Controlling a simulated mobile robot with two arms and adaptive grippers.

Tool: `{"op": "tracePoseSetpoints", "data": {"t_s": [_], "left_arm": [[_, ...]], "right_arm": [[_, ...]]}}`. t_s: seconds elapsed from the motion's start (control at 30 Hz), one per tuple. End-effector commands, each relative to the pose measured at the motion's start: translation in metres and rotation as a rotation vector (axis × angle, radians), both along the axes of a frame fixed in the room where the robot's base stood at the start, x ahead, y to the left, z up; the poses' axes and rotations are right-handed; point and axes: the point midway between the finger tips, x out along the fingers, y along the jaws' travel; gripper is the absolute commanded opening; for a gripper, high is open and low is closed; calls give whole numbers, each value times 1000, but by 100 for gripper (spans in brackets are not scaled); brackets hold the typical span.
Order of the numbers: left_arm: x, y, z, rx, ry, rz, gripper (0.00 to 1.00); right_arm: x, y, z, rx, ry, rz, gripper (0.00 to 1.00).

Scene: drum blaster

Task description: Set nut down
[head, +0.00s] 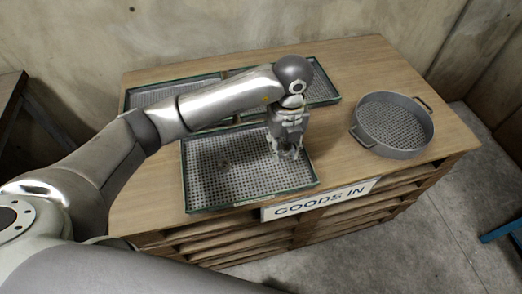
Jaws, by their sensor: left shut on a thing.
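My left gripper (289,153) points down over the right part of the front tray (205,203), a dark green-rimmed tray with a perforated grey floor. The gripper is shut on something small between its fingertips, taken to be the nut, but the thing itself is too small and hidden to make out. I cannot tell whether it touches the tray floor. My right gripper is not in view.
Two more perforated trays lie at the back, one left (150,97) and one right (322,88), partly behind my arm. A round grey sieve (393,125) with handles stands at the right of the wooden bench (360,62). A "GOODS IN" sign (318,200) is on the bench's front.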

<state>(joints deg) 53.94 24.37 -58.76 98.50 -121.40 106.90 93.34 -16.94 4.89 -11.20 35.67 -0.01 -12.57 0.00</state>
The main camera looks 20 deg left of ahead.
Motion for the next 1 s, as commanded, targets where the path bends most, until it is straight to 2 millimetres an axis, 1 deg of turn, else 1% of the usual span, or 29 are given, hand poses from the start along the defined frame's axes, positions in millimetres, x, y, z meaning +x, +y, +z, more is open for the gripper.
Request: {"op": "tracePoseSetpoints", "data": {"t_s": [0.03,0.07,0.1,0.2,0.3,0.47,0.57,0.73,0.83,1.0], "left_arm": [[5,13,-4,3,3,7,6],[8,18,-10,3,4,6,6],[10,23,-19,2,5,4,6],[17,35,-36,2,2,3,6],[21,43,-48,0,1,0,6],[26,50,-58,0,0,0,6],[28,58,-69,2,2,1,6],[28,55,-91,0,2,-1,6],[28,55,-95,-1,-1,-2,6],[28,55,-96,-1,-1,-2,6]], "right_arm": [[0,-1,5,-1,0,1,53],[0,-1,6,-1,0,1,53],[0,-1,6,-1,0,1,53],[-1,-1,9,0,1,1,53],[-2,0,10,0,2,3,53],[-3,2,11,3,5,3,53],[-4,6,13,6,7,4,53],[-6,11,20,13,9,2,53],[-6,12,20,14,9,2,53],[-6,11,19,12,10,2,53]]}}
